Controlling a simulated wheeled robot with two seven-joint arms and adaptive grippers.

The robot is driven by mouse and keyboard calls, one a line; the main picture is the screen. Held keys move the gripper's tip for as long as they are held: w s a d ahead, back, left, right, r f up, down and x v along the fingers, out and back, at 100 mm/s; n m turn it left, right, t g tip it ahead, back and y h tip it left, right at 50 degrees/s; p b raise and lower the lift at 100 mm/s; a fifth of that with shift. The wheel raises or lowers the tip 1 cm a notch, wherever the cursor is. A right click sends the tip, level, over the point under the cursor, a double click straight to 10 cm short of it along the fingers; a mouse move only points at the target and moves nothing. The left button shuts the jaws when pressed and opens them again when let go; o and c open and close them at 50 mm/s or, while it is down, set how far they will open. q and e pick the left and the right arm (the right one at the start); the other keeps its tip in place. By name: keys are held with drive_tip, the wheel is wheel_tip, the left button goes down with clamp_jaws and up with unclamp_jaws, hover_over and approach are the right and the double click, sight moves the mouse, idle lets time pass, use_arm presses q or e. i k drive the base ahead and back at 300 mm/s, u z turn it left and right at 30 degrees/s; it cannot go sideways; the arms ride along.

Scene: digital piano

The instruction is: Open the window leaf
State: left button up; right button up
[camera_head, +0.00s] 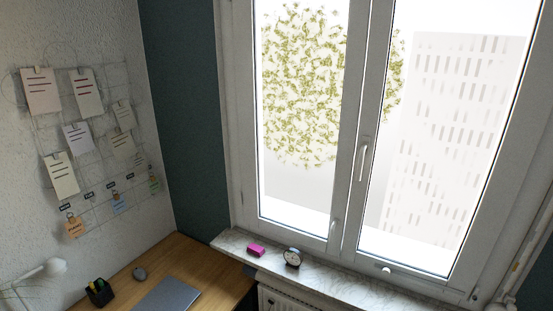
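A white window with two glazed leaves fills the middle and right of the head view. The left leaf (297,231) and the right leaf (420,270) both look closed in the frame. A light lever handle (363,162) sits on the upright between the panes, pointing down. A small pale fitting (333,226) shows lower on that upright, and another (385,269) on the bottom rail of the right leaf. Neither of my grippers is in view.
The marble-look sill (345,276) holds a pink object (256,250) and a small round clock (292,257) below the left leaf. A radiator (285,299) is under it. The wooden desk (190,255) at lower left holds a laptop (168,295), a mouse (139,274) and a pen cup (99,292).

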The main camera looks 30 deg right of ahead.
sight(530, 105)
drive_tip(key=u, duration=0.8)
drive_tip(key=i, duration=0.6)
drive_tip(key=z, duration=3.25)
